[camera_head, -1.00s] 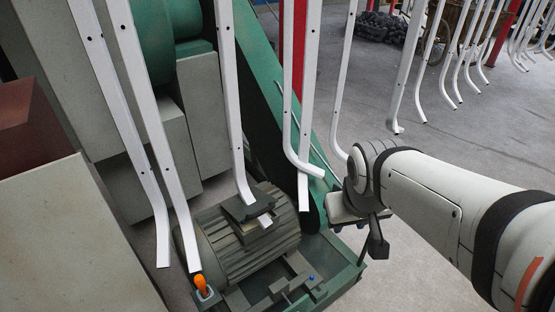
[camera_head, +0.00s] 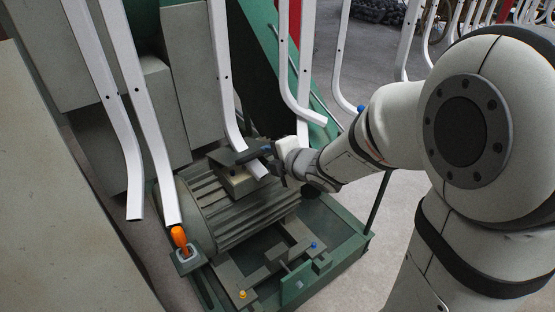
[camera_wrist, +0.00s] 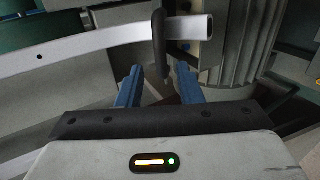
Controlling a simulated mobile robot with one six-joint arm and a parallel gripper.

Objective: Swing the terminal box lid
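The terminal box (camera_head: 232,184) is a grey box on top of the ribbed grey motor (camera_head: 240,216). A dark bar (camera_head: 252,154), perhaps the edge or handle of its lid, shows at its upper side; the lid's angle is unclear. My gripper (camera_head: 273,164) is at the box's right side, partly hiding it. In the wrist view my gripper (camera_wrist: 158,84) is open, with its two blue fingers apart. A dark upright piece (camera_wrist: 158,42) stands just beyond the gap between them. I cannot tell whether the fingers touch it.
A white chair-frame tube (camera_head: 222,80) hangs down in front of the box, its end close to my gripper; it crosses the wrist view (camera_wrist: 100,40). More white tubes (camera_head: 150,130) hang at left. A green base (camera_head: 335,240) lies below.

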